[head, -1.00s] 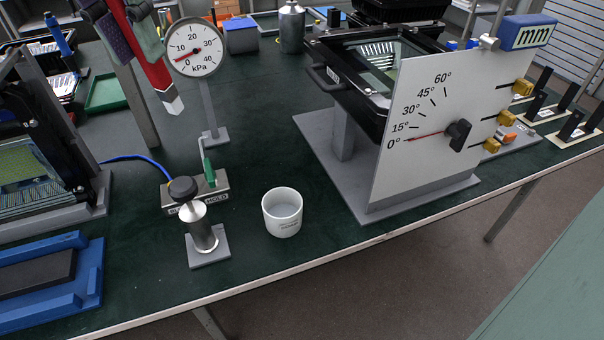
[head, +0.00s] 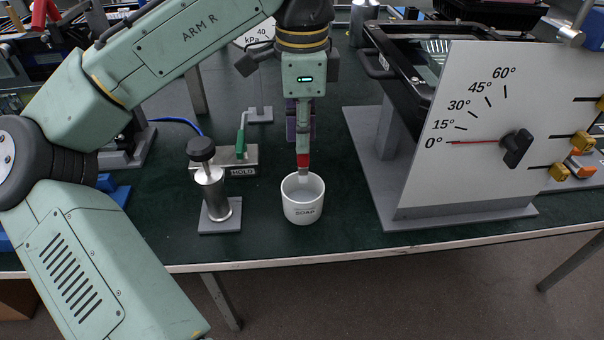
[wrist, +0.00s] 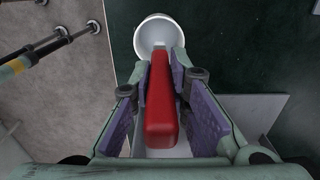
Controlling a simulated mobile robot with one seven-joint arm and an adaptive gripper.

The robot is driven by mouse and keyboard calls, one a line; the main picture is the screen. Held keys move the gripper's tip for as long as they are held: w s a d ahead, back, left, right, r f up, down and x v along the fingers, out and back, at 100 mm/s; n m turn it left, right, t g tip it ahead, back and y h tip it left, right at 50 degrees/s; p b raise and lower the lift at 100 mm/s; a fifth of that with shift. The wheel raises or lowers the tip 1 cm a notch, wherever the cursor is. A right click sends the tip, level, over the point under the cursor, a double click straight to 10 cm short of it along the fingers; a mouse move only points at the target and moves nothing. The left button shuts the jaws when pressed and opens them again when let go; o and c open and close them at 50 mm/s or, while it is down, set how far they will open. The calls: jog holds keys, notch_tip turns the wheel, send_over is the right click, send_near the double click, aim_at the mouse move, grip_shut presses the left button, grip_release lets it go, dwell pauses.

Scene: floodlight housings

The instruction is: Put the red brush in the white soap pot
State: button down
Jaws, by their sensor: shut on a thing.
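My gripper (head: 301,128) is shut on the red brush (head: 303,160) and points straight down over the pot. In the head view the brush is upright with its pale bristle end lowest. That end overlaps the opening of the white soap pot (head: 303,209); I cannot tell how deep it reaches.
A metal pump dispenser (head: 215,195) with a black knob stands left of the pot. A block marked "HOLD" (head: 240,160) with a green lever is behind it. The angle-scale panel (head: 465,130) stands to the right. The table's front edge (head: 350,250) is close before the pot.

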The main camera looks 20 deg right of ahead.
aim_at(302, 165)
jog(key=shift+f, duration=3)
jog(key=shift+f, duration=0.1)
jog(key=c, duration=1.5)
grip_release()
jog(key=shift+c, duration=0.2)
notch_tip(302, 165, up, 12)
jog(key=shift+s+r, duration=0.1)
jog(key=shift+r, duration=0.05)
